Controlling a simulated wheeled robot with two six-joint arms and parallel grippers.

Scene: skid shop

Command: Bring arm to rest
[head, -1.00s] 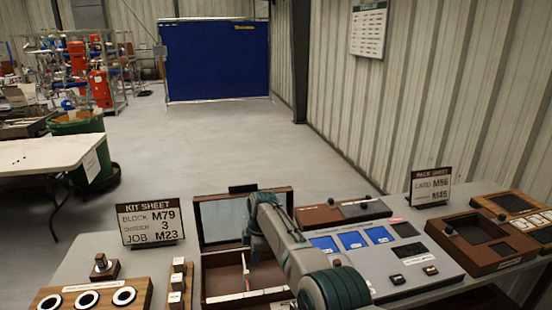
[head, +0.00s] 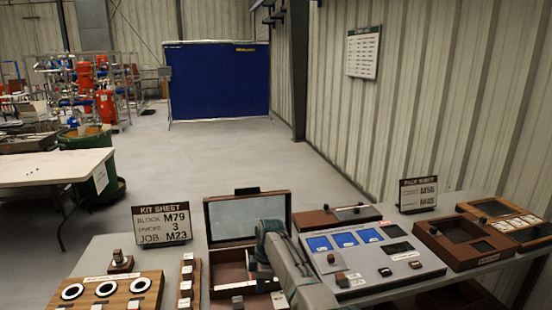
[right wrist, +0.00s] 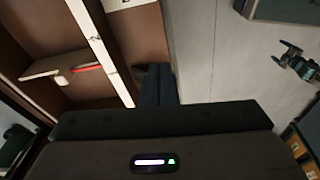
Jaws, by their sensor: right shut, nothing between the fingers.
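My right arm reaches in from the bottom of the head view, over the right part of an open brown case (head: 224,256) with a raised lid (head: 245,216). Its gripper is mostly hidden behind the arm link there. In the right wrist view my right gripper (right wrist: 157,72) is shut and empty. Its dark fingers are together near the brown case wall (right wrist: 146,32), beside the grey surface. A pale piece with a red mark (right wrist: 62,67) shows inside the case, apart from the fingers. My left gripper is not in view.
A grey panel with blue squares (head: 370,266) stands right of the case, with brown trays (head: 466,258) beyond. At left are a narrow block rack (head: 187,278), a board with rings (head: 108,288) and the kit sheet sign (head: 162,224).

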